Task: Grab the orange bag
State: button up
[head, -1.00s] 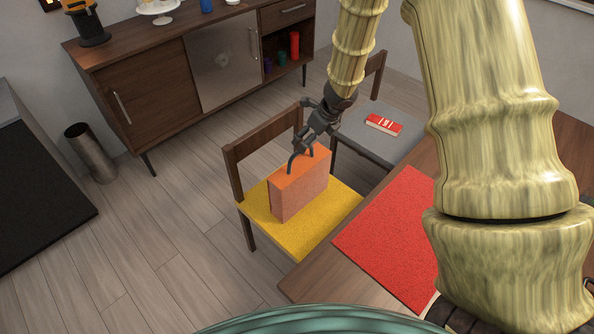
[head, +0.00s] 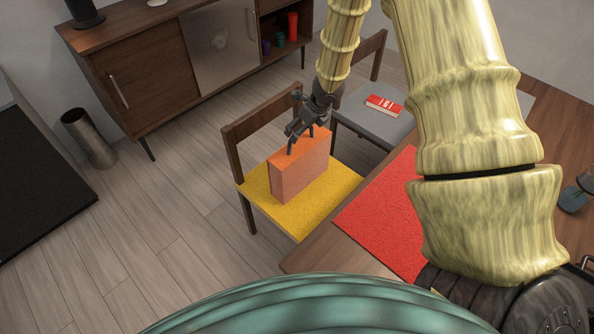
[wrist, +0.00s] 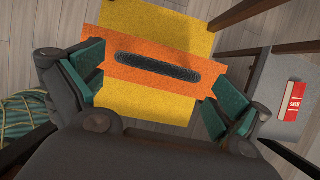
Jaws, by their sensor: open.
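The orange bag (head: 298,169) stands upright on the yellow seat of a wooden chair (head: 258,196). In the wrist view the top of the orange bag (wrist: 108,50) shows a dark, elongated strip or slot along its middle. My gripper (head: 301,141) is just above the bag's top, pointing down. In the wrist view my gripper (wrist: 150,86) is open, with its green-padded fingers near the two ends of the bag's top. I cannot tell whether the fingertips touch the bag.
A grey-seated chair (head: 362,117) with a red book (head: 384,105) stands just behind. A table with a red runner (head: 385,215) is at right. A wooden sideboard (head: 150,85) and metal bin (head: 89,138) stand at the back left.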

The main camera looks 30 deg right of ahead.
jog(key=x, duration=0.3)
jog(key=shift+r, duration=0.1)
jog(key=shift+c, duration=0.4)
jog(key=c, duration=1.7)
jog(key=shift+w, duration=0.1)
jog(key=shift+c, duration=1)
